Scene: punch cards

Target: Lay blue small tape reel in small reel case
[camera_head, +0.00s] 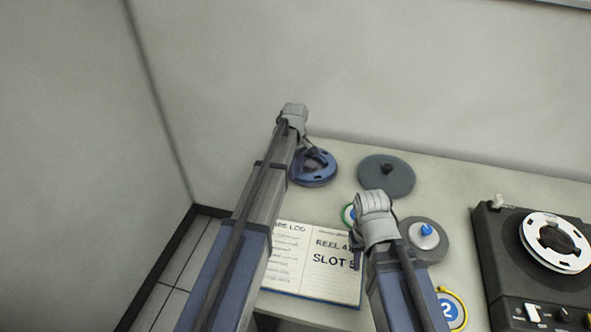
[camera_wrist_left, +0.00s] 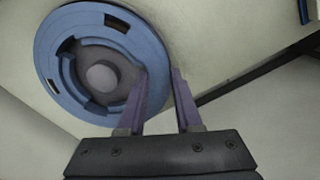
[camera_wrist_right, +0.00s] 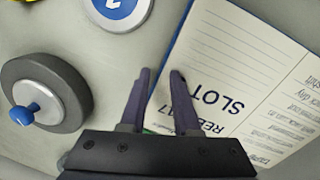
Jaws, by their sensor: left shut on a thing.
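The blue small tape reel (camera_head: 325,178) is at the back left of the table. In the left wrist view the blue reel (camera_wrist_left: 60,35) fills the upper left. My left gripper (camera_head: 311,152) is shut on its rim, one finger inside the ring and one outside (camera_wrist_left: 161,70). A dark grey round part with a paler middle (camera_wrist_left: 102,76) shows through the reel's centre. I cannot tell whether this is the small reel case, or whether the reel rests in it. My right gripper (camera_wrist_right: 161,73) is open and empty above the table, beside the open book.
A dark grey disc with a black knob (camera_head: 398,181) lies right of the reel. A grey round lid with a blue knob (camera_head: 441,241) lies nearer. A tape machine (camera_head: 491,270) stands at right. An open log book (camera_head: 318,280) and a yellow-rimmed "2" disc (camera_head: 462,313) lie in front.

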